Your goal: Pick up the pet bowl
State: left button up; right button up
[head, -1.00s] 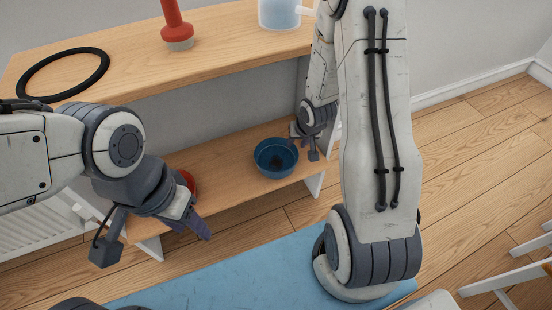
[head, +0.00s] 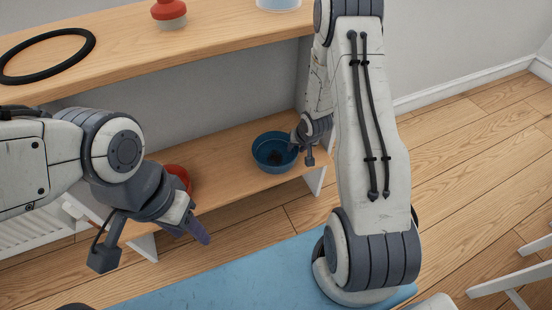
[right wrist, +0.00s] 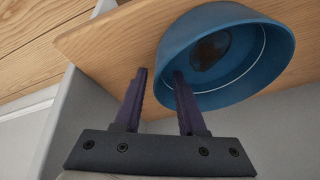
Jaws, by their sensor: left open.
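The pet bowl (head: 262,156) is blue with something dark inside. It stands upright on the lower wooden shelf, near its right end. It also shows in the right wrist view (right wrist: 240,85) at upper right. My right gripper (right wrist: 159,74) is open and empty at the bowl's rim. Its right fingertip overlaps the rim in the picture and its left fingertip is outside; I cannot tell if either touches. In the head view its fingers are mostly hidden at the bowl's right side. My left gripper (head: 203,232) is open and empty, in front of the shelf and away from the bowl.
A red object (head: 179,174), partly hidden by my left arm, is on the lower shelf. The upper shelf (head: 210,40) overhangs behind, with a black ring (head: 88,48) and a red-and-grey object (head: 168,12). A blue mat (head: 240,270) lies on the floor. White chair parts (head: 505,283) are at right.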

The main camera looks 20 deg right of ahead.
grip_shut()
jog(key=shift+w, duration=0.1)
dwell(1.3)
